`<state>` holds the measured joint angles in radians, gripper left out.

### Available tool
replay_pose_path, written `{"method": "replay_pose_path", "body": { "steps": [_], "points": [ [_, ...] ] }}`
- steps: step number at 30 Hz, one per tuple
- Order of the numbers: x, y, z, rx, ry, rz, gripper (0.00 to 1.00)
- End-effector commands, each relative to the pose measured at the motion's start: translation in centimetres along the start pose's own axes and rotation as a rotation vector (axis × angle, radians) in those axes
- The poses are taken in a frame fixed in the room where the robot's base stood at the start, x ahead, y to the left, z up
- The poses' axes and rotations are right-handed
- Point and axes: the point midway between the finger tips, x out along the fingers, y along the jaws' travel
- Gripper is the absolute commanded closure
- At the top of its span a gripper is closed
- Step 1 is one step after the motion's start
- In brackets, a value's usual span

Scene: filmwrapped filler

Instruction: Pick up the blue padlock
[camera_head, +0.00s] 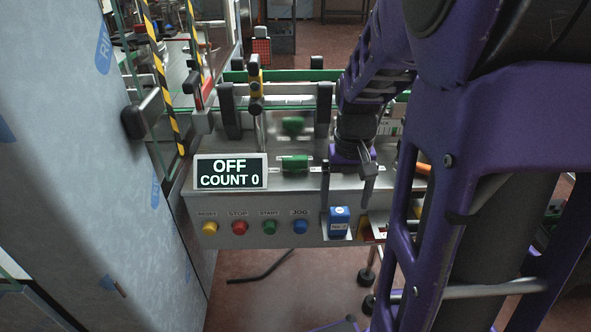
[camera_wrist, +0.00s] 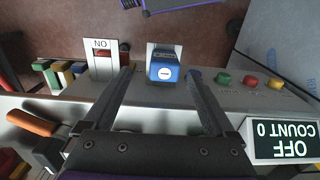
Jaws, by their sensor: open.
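The blue padlock (camera_head: 338,223) is on the front face of the machine's grey control panel, to the right of the button row. In the wrist view the blue padlock (camera_wrist: 165,69) shows upside down against a pale plate, between the lines of my two fingers. My gripper (camera_wrist: 160,74) is open with nothing between its fingers. In the head view my gripper (camera_head: 368,185) is above and slightly right of the padlock, pointing down. I see no contact with the padlock. Its shackle is not clearly visible.
Yellow, red, green and blue buttons (camera_head: 300,227) sit left of the padlock, under an "OFF COUNT 0" display (camera_head: 230,172). A red switch (camera_wrist: 103,53) marked "ON" is on the padlock's other side. An orange-handled tool (camera_wrist: 32,122) lies on the machine top. A wrapped panel (camera_head: 90,180) stands left.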

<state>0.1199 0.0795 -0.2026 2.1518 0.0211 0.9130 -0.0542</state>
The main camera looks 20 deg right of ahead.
Motion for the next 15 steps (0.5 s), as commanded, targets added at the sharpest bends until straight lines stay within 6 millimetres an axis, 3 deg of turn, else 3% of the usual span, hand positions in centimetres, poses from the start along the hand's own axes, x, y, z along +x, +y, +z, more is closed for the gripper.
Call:
{"method": "replay_pose_path", "body": {
  "steps": [1, 10, 15],
  "points": [
    [1.1, 0.0, 0.1, 0.000, -0.003, 0.001, 0.10],
    [3.4, -0.1, -0.1, -0.001, -0.001, 0.001, 0.10],
    [6.1, -0.7, -0.4, -0.001, -0.004, 0.001, 0.10]
  ]
}}
